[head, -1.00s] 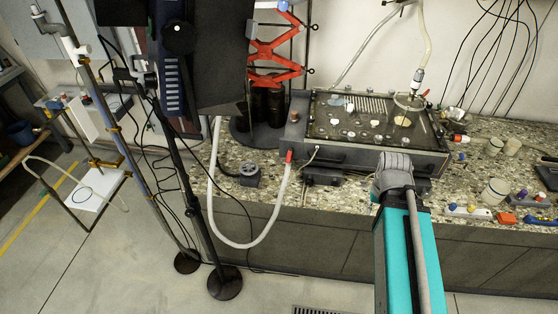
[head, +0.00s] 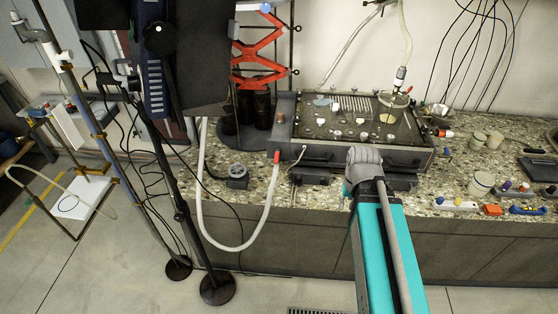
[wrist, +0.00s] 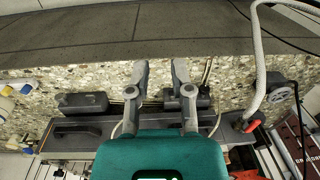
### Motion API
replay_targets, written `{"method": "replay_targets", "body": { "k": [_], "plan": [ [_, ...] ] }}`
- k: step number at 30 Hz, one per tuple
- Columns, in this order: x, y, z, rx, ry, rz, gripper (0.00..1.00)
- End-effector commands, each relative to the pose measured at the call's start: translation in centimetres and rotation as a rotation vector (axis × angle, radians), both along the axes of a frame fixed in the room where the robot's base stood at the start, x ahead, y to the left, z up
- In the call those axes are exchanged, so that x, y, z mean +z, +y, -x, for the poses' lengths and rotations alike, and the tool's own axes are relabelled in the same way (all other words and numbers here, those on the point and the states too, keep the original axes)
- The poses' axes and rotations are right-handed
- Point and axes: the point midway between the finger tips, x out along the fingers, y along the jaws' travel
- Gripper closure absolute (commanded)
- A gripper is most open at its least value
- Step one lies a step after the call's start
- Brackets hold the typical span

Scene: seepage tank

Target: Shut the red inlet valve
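A red valve handle (head: 276,157) sits at the left front corner of the seepage tank (head: 340,152), where a thick white hose meets it. The red handle also shows in the wrist view (wrist: 251,126), right of my gripper. My gripper (wrist: 159,66) is open, with two grey fingers apart and nothing between them. It is over the counter in front of the tank, apart from the red handle. In the head view my arm's grey wrist is in front of the tank and the fingers are hidden. Another red-tipped fitting (head: 445,133) is at the tank's right end.
The white hose (head: 238,246) loops down past the counter front. A small round dark device (head: 237,171) lies on the speckled counter left of the handle. A black stand (head: 190,225) rises at the left. Cups (head: 481,183) and coloured small parts (head: 493,209) are at the right.

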Motion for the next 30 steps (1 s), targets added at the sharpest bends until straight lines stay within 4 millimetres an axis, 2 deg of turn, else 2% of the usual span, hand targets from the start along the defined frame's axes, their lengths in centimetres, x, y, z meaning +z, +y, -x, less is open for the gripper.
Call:
{"method": "replay_targets", "body": {
  "k": [1,8,15,24,30],
  "plan": [
    [-0.9,1.2,-0.7,0.003,0.002,-0.024,0.71],
    [-4.0,3.9,-3.8,-0.010,0.011,-0.214,0.71],
    [-6.7,7.2,-8.3,-0.027,0.017,-0.490,0.71],
    [-8.2,10.0,-14.0,-0.038,0.016,-0.840,0.71],
    [-8.5,10.7,-17.8,-0.040,0.007,-1.072,0.71]
  ]
}}
